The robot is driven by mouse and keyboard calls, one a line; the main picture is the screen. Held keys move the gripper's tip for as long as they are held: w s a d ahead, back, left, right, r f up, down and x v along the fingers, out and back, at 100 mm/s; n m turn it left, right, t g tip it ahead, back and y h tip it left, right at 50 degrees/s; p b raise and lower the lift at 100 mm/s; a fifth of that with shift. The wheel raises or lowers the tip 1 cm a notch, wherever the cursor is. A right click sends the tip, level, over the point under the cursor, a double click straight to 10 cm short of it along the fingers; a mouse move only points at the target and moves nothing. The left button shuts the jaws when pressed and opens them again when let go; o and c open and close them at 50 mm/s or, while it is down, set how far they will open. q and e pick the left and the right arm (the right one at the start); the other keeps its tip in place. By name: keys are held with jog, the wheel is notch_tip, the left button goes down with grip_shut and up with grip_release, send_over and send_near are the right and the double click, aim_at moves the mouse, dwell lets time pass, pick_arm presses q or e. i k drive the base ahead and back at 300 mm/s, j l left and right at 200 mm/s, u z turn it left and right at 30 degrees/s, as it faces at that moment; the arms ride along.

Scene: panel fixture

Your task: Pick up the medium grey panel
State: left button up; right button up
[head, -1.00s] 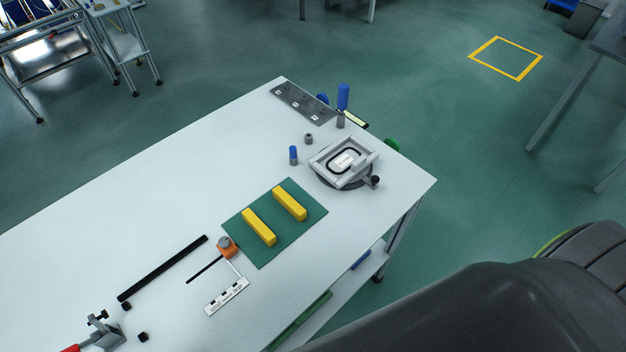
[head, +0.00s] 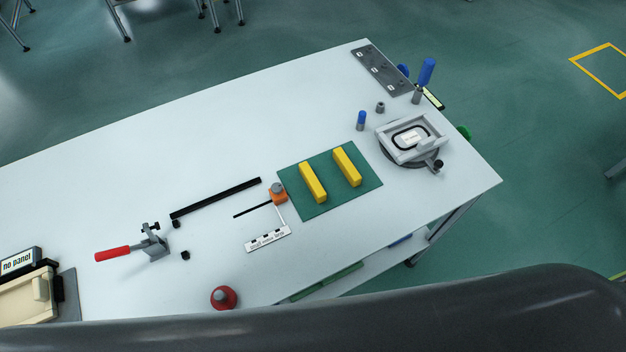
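I cannot make out for certain which thing is the medium grey panel. A flat grey plate (head: 382,70) with small labels and dark spots lies at the far right corner of the white table. A light grey frame (head: 412,139), with a white piece ringed in black inside it, sits on a round dark base near the right end. At the left edge stands a beige box (head: 28,299) with a sign reading "no panel" (head: 18,261), cut off by the picture's edge. Neither of my grippers is in view.
A green mat (head: 330,181) carries two yellow blocks. Nearby are an orange piece (head: 278,194), a black bar (head: 215,198), a red-handled clamp (head: 152,242) and a red round piece (head: 224,298). Blue and grey cylinders stand near the right end. The table's left-back area is clear.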

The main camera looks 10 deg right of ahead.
aim_at(406, 139)
jog(key=l+u, duration=1)
jog(key=i+j, duration=0.05)
jog(key=j, duration=0.05)
